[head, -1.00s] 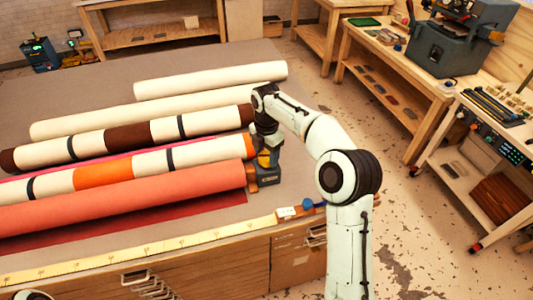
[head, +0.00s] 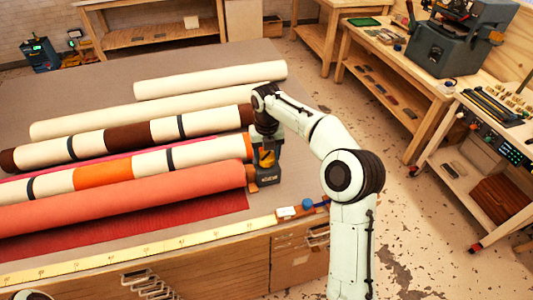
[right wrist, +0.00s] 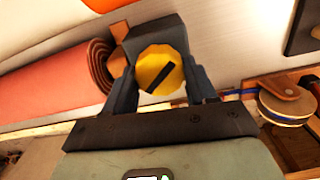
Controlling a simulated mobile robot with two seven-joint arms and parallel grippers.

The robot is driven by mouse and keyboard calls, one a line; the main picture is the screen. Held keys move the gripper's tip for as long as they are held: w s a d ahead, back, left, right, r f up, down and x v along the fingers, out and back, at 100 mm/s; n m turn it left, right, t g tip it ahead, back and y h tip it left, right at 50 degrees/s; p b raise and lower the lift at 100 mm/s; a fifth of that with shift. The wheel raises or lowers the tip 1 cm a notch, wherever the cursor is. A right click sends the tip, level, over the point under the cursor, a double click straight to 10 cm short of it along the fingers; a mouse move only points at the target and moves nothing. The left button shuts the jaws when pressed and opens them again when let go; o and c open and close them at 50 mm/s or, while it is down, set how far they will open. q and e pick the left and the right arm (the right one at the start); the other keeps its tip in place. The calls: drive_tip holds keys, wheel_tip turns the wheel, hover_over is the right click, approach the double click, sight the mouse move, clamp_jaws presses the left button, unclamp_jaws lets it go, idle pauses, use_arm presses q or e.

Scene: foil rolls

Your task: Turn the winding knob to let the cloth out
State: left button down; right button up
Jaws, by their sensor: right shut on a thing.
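The yellow winding knob (right wrist: 161,70) sits on a dark grey block and has a slanted black bar on its face. My right gripper (right wrist: 162,85) has its dark fingers on either side of the knob, shut on it. In the head view the knob (head: 267,158) shows just under the right gripper (head: 264,143), at the right end of the coral cloth roll (head: 130,195). A flat strip of red cloth (head: 190,219) lies on the table in front of this roll. The roll's spiral end (right wrist: 99,65) shows beside the knob in the wrist view. My left gripper is out of view.
Several cream and striped rolls (head: 210,80) lie behind on the table. A yellow measuring tape (head: 150,251) runs along the front edge. A blue round thing (head: 307,203) sits near the front right corner. Open floor lies right of the table.

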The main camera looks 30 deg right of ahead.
drive_tip(key=n, duration=0.4)
drive_tip(key=shift+n, duration=0.7)
idle(0.3)
drive_tip(key=o, duration=1.1)
drive_tip(key=shift+c, duration=0.2)
drive_tip(key=shift+a+r, duration=0.1)
